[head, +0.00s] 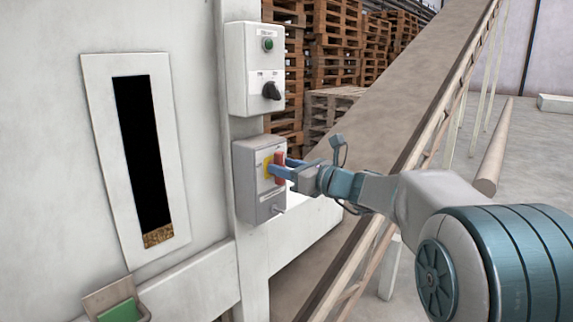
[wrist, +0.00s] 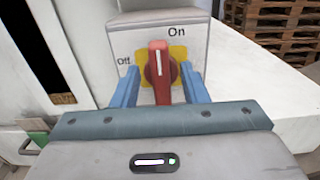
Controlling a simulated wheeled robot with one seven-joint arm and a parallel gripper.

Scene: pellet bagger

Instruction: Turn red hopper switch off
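The red hopper switch (wrist: 158,66) is a rotary handle on a yellow plate (wrist: 177,54) in the wrist view. Its white line stands nearly upright, on the side of the "On" label, with "Off" to the left. In the head view the red switch (head: 279,160) sits on the front of the lower grey box (head: 249,160). My gripper (wrist: 160,76) is open, its blue fingers on either side of the handle with visible gaps. In the head view my gripper (head: 281,168) reaches the switch from the right and partly covers it.
Above is another box (head: 248,80) with a green button (head: 267,44) and a black knob (head: 271,91). A small metal stub (head: 279,209) sticks out of the lower box. A sloping conveyor (head: 400,95) runs behind my arm, with wooden pallets (head: 335,45) beyond.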

